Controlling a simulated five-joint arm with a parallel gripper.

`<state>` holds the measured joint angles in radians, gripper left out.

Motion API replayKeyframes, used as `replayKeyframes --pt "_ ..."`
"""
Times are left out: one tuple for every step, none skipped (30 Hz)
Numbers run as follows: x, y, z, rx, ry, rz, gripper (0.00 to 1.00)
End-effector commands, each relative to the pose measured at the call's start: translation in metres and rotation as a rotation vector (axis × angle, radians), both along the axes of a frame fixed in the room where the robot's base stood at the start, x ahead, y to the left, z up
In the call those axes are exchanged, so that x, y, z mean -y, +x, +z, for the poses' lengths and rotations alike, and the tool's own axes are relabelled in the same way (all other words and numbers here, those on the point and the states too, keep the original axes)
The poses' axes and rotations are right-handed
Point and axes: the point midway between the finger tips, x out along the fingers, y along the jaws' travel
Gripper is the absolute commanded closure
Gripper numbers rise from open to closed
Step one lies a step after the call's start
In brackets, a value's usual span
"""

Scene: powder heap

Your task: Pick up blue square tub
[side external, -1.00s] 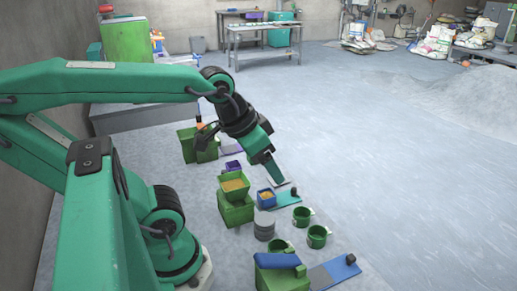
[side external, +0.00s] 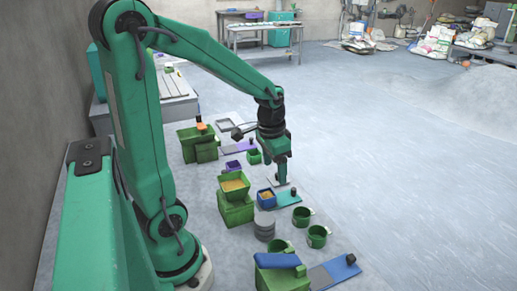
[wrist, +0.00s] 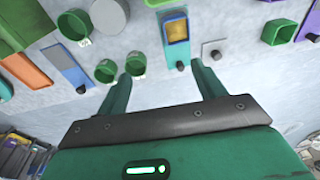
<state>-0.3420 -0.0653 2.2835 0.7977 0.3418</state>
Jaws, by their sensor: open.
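The blue square tub (side external: 266,203) holds yellow-orange powder and stands at the near end of a teal strip, right of the green hopper, in the side view. In the wrist view the tub (wrist: 177,44) is at the top, beyond the fingertips and slightly right of centre between them. My gripper (side external: 282,181) points almost straight down, just behind and right of the tub, apart from it. In the wrist view my gripper (wrist: 162,76) has its two fingers spread wide with nothing between them.
A green hopper on a green box (side external: 236,210) is close left of the tub. Grey stacked discs (side external: 264,228) stand in front. Several green cups, one here (side external: 302,217), stand to the right and front. The floor farther right is clear.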

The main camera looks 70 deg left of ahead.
Motion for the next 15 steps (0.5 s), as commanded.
replayKeyframes --pt "-0.008 0.001 -0.01 -0.025 -0.006 0.004 0.31" --pt "-0.012 0.002 -0.015 -0.036 -0.01 0.004 0.31" --pt "-0.018 0.003 -0.022 -0.05 -0.014 0.003 0.31" --pt "-0.021 0.003 -0.026 -0.06 -0.018 0.004 0.31" --pt "-0.025 0.004 -0.031 -0.069 -0.022 0.004 0.31" --pt "-0.029 0.004 -0.036 -0.08 -0.025 0.002 0.31" --pt "-0.032 0.004 -0.04 -0.088 -0.028 0.003 0.31" --pt "-0.035 0.005 -0.043 -0.094 -0.031 0.003 0.31" --pt "-0.037 0.004 -0.047 -0.102 -0.034 0.002 0.31" --pt "-0.039 0.004 -0.05 -0.107 -0.036 0.001 0.31" --pt "-0.041 0.004 -0.052 -0.11 -0.038 0.001 0.31" --pt "-0.042 0.004 -0.054 -0.115 -0.04 0.001 0.31" --pt "-0.043 0.004 -0.055 -0.116 -0.041 0.001 0.31" --pt "-0.044 0.004 -0.056 -0.117 -0.042 0.0 0.31" --pt "-0.045 0.005 -0.057 -0.118 -0.042 0.0 0.31"
